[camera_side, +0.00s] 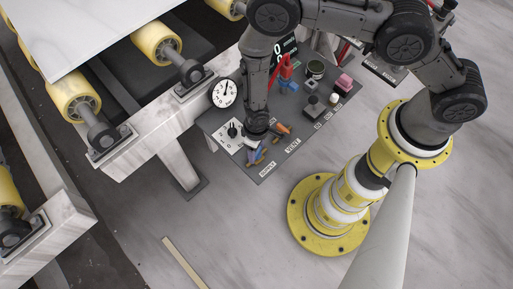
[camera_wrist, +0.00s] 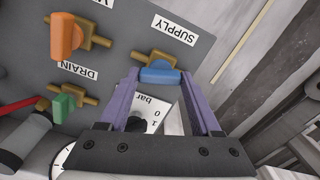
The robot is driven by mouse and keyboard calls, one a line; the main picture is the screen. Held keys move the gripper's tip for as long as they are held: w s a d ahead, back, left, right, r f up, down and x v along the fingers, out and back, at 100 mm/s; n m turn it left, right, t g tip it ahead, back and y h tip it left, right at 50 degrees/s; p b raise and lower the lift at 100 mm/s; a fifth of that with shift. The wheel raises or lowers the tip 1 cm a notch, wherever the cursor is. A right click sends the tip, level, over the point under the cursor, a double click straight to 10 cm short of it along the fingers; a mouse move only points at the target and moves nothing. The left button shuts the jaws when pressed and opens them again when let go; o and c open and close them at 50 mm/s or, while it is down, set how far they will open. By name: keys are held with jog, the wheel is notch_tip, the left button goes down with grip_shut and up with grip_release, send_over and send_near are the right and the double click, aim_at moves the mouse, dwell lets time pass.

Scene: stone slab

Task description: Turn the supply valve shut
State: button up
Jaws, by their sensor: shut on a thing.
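The supply valve has a blue handle (camera_wrist: 160,76) on a brass body (camera_wrist: 156,58), beside the label SUPPLY (camera_wrist: 174,30) in the wrist view. My gripper (camera_wrist: 160,82) has its two purple fingers on either side of the blue handle and is shut on it. In the side view my gripper (camera_side: 255,153) points down at the near left corner of the grey panel, with the SUPPLY label (camera_side: 268,170) just beside it. The fingers and arm hide much of the valve there. The handle's exact angle to its pipe is hard to tell.
A roller conveyor (camera_side: 160,43) stands at left. The floor in front is mostly clear.

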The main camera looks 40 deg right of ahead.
jog(key=n, duration=1.4)
dwell(0.7)
jog(key=o, duration=1.4)
jog(key=shift+r, duration=1.55)
jog(key=shift+s+d+r, duration=1.35)
jog(key=shift+s+r, duration=0.3)
jog(key=shift+s, duration=0.25)
jog(key=shift+s+d+r, duration=1.3)
jog(key=shift+s+r, duration=0.35)
jog(key=shift+s, duration=0.3)
jog(key=shift+s+d+r, duration=1.35)
jog(key=shift+s+r, duration=0.3)
jog(key=shift+s, duration=0.25)
